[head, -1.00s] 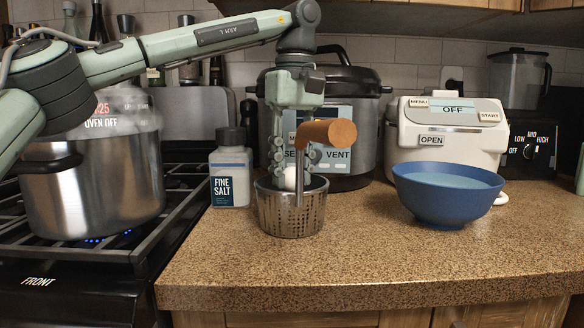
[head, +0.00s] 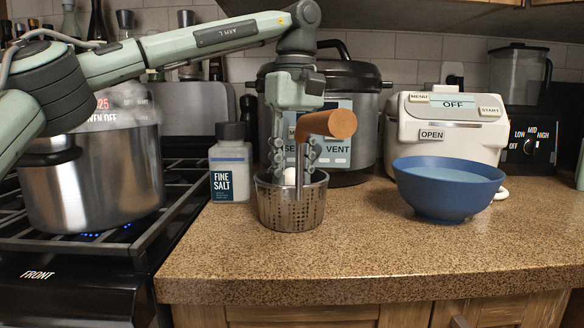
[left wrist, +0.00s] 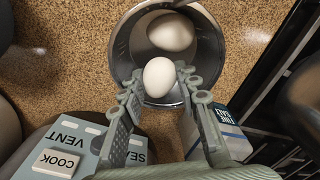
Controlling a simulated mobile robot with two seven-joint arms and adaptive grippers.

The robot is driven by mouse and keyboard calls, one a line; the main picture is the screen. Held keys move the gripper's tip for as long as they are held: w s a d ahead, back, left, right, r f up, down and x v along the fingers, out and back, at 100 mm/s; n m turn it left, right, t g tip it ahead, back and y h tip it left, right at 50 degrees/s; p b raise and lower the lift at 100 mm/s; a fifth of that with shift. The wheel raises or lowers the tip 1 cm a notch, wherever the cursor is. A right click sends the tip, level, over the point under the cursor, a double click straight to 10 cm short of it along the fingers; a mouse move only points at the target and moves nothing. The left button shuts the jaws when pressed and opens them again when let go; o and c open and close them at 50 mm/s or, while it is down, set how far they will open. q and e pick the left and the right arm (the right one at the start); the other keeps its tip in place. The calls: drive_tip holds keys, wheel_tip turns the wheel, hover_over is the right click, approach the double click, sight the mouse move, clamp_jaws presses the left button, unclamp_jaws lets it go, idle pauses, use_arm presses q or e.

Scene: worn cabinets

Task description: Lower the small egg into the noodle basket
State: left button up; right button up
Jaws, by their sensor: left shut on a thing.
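The noodle basket (head: 290,208) is a perforated metal cup on the counter. Its metal stem and wooden handle (head: 330,124) rise in front of my left gripper. My left gripper (head: 291,172) points down at the basket's mouth, shut on the small white egg (head: 289,177). In the left wrist view the small egg (left wrist: 159,76) sits between the fingertips (left wrist: 158,84), over the basket's near side. A larger pale egg (left wrist: 171,32) lies inside the basket (left wrist: 122,50), beyond the small egg. My right gripper is not in view.
A salt jar (head: 230,172) stands left of the basket, and a pressure cooker (head: 357,112) is close behind. A blue bowl (head: 447,197) and white cooker (head: 440,140) are to the right. A steel pot (head: 95,185) sits on the stove. The front counter is clear.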

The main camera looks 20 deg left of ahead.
use_arm(q)
drive_tip(key=shift+f+b, duration=0.3)
drive_tip(key=shift+f, duration=0.35)
idle(0.4)
drive_tip(key=o, duration=1.2)
drive_tip(key=shift+c, duration=0.2)
drive_tip(key=shift+r, duration=0.1)
wheel_tip(320, 180, up, 12)
drive_tip(key=shift+w+d, duration=0.15)
